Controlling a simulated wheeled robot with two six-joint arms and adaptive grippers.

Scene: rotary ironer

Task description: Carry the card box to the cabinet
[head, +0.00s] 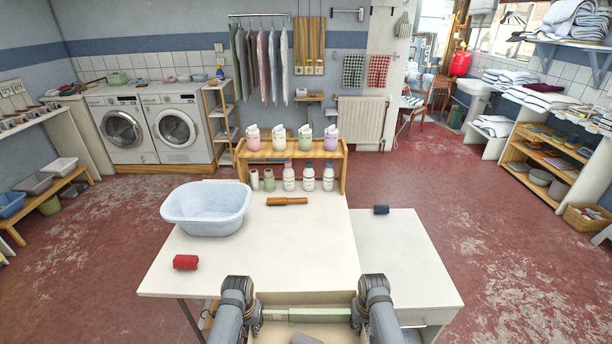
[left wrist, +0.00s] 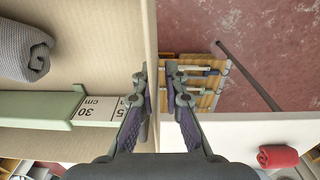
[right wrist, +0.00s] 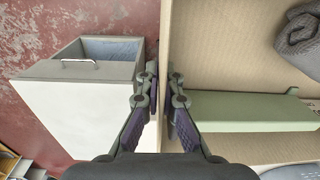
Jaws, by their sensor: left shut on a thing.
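The card box (head: 306,298) is at the bottom of the head view, at the table's near edge, only partly in view. Its beige inside shows in the left wrist view (left wrist: 100,55) and right wrist view (right wrist: 225,50). My left gripper (left wrist: 157,72) has its fingers on either side of one box wall, shut on it. My right gripper (right wrist: 162,78) straddles the opposite wall and looks shut on it. A green gauge bar (right wrist: 235,111) and a grey rolled cloth (right wrist: 302,42) lie inside. A white cabinet (head: 400,255) stands right of the table; its open drawer shows (right wrist: 110,60).
The white table (head: 270,245) holds a pale blue basin (head: 207,210), a red roll (head: 185,262) and a wooden-handled tool (head: 287,201). A dark blue roll (head: 381,210) lies on the cabinet top. A bottle rack (head: 290,155) stands behind. Red floor is clear to the right.

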